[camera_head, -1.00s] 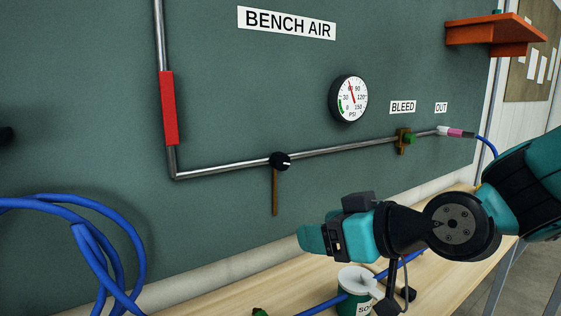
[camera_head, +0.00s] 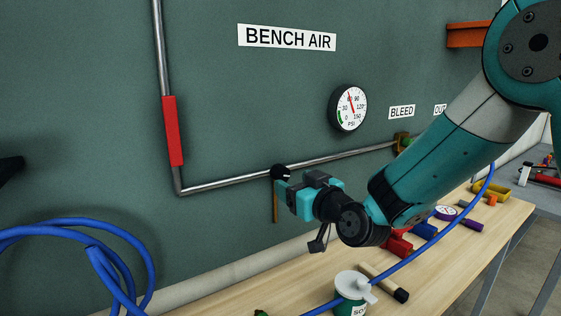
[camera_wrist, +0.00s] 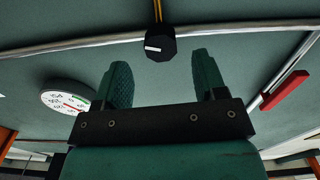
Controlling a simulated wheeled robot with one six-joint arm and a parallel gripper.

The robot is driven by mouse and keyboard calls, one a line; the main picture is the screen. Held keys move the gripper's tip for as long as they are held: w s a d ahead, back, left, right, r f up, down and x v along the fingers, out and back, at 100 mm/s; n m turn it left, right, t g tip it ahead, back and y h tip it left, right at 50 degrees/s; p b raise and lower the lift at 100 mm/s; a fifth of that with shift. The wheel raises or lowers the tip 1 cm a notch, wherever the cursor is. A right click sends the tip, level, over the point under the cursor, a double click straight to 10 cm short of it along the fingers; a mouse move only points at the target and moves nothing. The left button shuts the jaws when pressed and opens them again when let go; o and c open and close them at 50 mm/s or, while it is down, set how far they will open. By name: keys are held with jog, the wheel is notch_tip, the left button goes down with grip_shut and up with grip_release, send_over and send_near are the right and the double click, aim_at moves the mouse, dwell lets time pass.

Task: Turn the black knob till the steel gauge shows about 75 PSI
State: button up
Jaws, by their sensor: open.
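The black knob (camera_head: 281,172) with a white mark sits on the steel pipe on the wall. In the wrist view the knob (camera_wrist: 160,43) lies just beyond my fingertips, roughly centred between them, its white mark to the left. My gripper (camera_head: 282,189) is open and empty, its fingers partly overlapping the knob's lower edge in the head view. Both fingers of my gripper (camera_wrist: 160,60) show in the wrist view, apart from the knob. The round gauge (camera_head: 348,107) has a dark rim and white face. Its red needle points up and slightly left, near 60; an exact reading is too small to make out.
The pipe (camera_head: 225,182) runs along the wall, with a red sleeve (camera_head: 172,130) at left. A yellow-brown strip (camera_head: 275,205) hangs below the knob. Blue hose (camera_head: 75,235) coils at left. The bench (camera_head: 235,295) holds a green pot (camera_head: 351,296) and several tools.

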aim_at(283, 177)
jog(key=p+x, duration=0.2)
jog(key=x, duration=0.4)
jog(key=shift+w+a, duration=0.1)
jog(key=shift+w, duration=0.05)
jog(key=c, duration=0.9)
jog(key=m+b, duration=0.2)
jog(key=shift+f+m, duration=0.25)
jog(key=shift+m, duration=0.15)
jog(key=shift+r+m+b, duration=0.25)
jog(key=shift+m+b, duration=0.6)
jog(key=shift+m, duration=0.45)
jog(key=o, duration=0.9)
